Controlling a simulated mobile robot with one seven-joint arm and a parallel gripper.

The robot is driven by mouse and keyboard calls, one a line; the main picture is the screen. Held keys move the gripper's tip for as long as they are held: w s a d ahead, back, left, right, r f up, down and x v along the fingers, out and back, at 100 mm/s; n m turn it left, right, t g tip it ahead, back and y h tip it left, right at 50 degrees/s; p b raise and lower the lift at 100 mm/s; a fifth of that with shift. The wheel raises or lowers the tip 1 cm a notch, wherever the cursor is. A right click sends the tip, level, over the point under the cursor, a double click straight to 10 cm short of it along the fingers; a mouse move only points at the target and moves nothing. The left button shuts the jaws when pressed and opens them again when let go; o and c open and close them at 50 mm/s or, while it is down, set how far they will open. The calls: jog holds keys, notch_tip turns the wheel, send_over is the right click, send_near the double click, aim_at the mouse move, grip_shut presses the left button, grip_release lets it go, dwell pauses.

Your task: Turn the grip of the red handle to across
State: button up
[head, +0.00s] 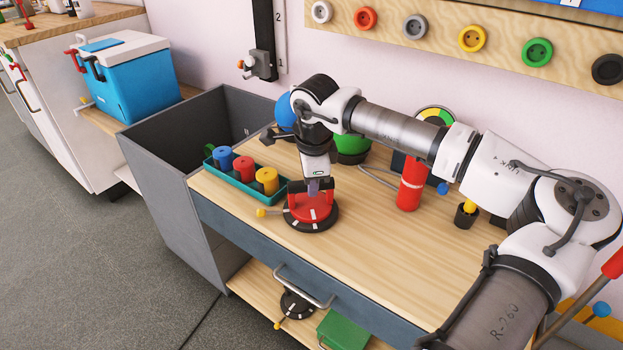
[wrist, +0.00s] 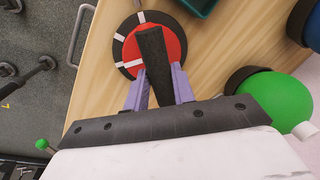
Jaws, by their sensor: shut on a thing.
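The red handle (head: 303,213) is a round red dial on a black base ring (head: 291,222) with white marks, flat on the wooden bench top. In the wrist view, its red disc (wrist: 126,49) carries a raised dark bar, the grip (wrist: 152,45). White marks show on the disc and the black ring. My gripper (head: 313,188) comes down on the handle from above. In the wrist view, its purple fingers (wrist: 159,76) stand on both sides of the dark grip and are shut on it. In the head view, the fingers partly hide the grip.
A teal tray (head: 222,178) with blue, red and yellow mugs stands just left of the handle. A green ball-like object (head: 352,150) and a red cylinder (head: 410,184) stand behind and right. The bench front right of the handle is clear. An open grey bin (head: 160,150) adjoins the left.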

dwell(0.4)
jog(key=o, duration=1)
jog(key=shift+r, duration=0.1)
notch_tip(320, 180, up, 13)
jog(key=s+p, duration=0.1)
jog(key=s, duration=0.1)
jog(key=shift+s+d+r+p, duration=0.2)
jog(key=shift+s+d+p, duration=0.05)
jog(key=shift+s+p, duration=0.1)
